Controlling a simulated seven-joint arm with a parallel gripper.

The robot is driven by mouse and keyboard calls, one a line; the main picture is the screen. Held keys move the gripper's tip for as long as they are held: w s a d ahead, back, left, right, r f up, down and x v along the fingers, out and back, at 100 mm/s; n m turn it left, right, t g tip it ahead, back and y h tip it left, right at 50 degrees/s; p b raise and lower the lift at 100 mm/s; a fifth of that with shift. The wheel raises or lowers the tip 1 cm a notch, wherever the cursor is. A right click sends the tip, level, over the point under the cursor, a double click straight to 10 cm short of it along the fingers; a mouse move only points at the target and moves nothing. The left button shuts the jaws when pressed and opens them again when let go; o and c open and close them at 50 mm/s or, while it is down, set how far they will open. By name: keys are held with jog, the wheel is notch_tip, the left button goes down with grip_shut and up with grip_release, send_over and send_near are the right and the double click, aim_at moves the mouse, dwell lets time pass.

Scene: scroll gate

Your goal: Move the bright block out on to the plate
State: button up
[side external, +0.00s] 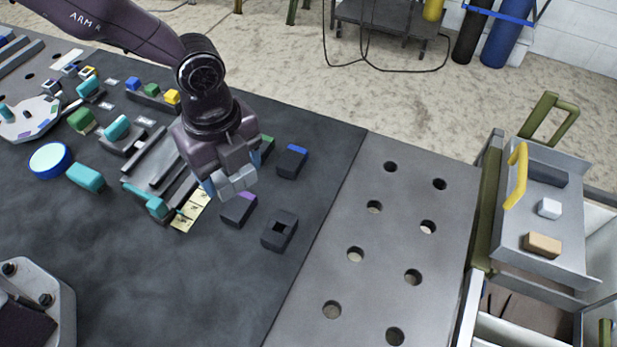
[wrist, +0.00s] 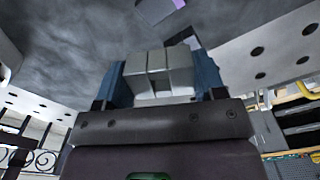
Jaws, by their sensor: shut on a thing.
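My gripper (side external: 232,178) is over the dark mat, with its blue fingers shut on a pale grey block (side external: 238,183). In the wrist view the pale block (wrist: 160,72) sits between the blue fingers of my gripper (wrist: 160,82) and looks split into segments. I cannot tell whether it is the bright block. A round disc (side external: 49,160) with a blue rim and pale top lies at the left and may be the plate. A pale yellow patterned strip (side external: 190,213) lies just below left of my gripper.
Dark blocks, one purple-topped (side external: 239,209), one blue-topped (side external: 292,160) and one with a square hole (side external: 280,230), stand close by. Teal handles (side external: 86,177) and grey rails (side external: 158,160) are to the left. A perforated metal surface (side external: 390,250) at the right is clear.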

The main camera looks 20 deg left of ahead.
jog(key=w+d+r, duration=0.2)
jog(key=w, duration=0.1)
send_over(325, 179)
jog(key=shift+n, duration=0.4)
jog(key=f, duration=0.9)
jog(key=shift+s+a+f, duration=0.2)
jog(key=shift+s, duration=0.1)
jog(key=shift+w+d+f, duration=0.15)
jog(key=shift+f, duration=0.2)
jog(key=shift+w+d+f, duration=0.1)
jog(key=shift+f, duration=1.45)
jog(key=shift+f, duration=0.15)
jog(key=o, duration=1.2)
jog(key=shift+f, duration=0.1)
jog(key=shift+o, duration=0.2)
